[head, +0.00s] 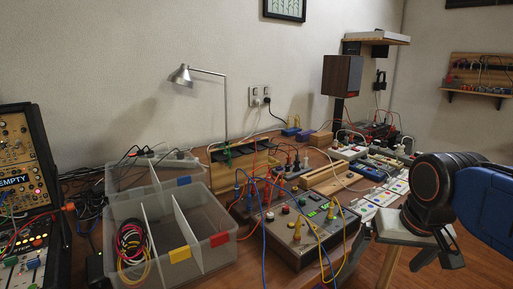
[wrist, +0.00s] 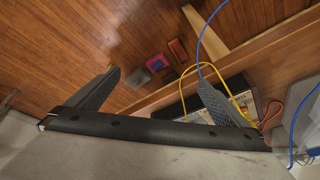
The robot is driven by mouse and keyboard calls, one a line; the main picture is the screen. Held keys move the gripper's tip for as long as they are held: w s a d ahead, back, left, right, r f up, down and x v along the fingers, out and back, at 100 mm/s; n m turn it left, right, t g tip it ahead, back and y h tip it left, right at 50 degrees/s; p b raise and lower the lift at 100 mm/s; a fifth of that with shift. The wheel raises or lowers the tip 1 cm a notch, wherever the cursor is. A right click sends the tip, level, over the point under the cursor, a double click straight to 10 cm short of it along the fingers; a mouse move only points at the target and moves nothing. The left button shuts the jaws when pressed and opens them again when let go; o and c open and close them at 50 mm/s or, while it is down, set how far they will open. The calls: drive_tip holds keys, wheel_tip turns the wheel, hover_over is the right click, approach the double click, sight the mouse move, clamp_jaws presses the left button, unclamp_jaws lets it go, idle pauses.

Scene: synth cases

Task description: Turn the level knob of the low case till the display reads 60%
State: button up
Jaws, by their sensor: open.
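The low case (head: 305,250) stands on the bench right of the plastic bin, with a dark top panel carrying knobs, buttons and plugged cables. I cannot tell which control is the level knob. My gripper (head: 432,258) is at the right, in front of the bench edge and apart from the case. In the wrist view my gripper (wrist: 160,78) is open and empty, with the floor between its fingers. Part of the case (wrist: 235,92) shows there behind the right finger.
Yellow and blue cables loop over the case's front. A clear divided bin (head: 195,235) with coiled cables stands left of it. A tall rack (head: 22,170) reads EMPTY at far left. White modules (head: 385,195) and a speaker (head: 341,76) are behind right. The lamp (head: 225,105) stands at the back.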

drive_tip(key=s+f, duration=0.1)
drive_tip(key=f, duration=0.1)
drive_tip(key=s+f+n, duration=0.1)
drive_tip(key=s+f, duration=0.1)
drive_tip(key=s+f+n+t, duration=0.1)
drive_tip(key=f, duration=0.1)
drive_tip(key=shift+s+d, duration=0.35)
drive_tip(key=shift+s, duration=0.05)
drive_tip(key=shift+c, duration=0.9)
drive_tip(key=shift+f, duration=0.1)
drive_tip(key=c, duration=0.5)
drive_tip(key=w+r, duration=0.2)
drive_tip(key=shift+a+r+n, duration=0.3)
drive_tip(key=shift+a, duration=0.1)
drive_tip(key=c, duration=1)
wheel_tip(320, 180, up, 21)
drive_tip(key=n+g, duration=0.5)
drive_tip(key=n, duration=0.1)
hover_over(286, 206)
wheel_tip(286, 206, down, 17)
drive_tip(key=shift+f, duration=0.1)
clamp_jaws()
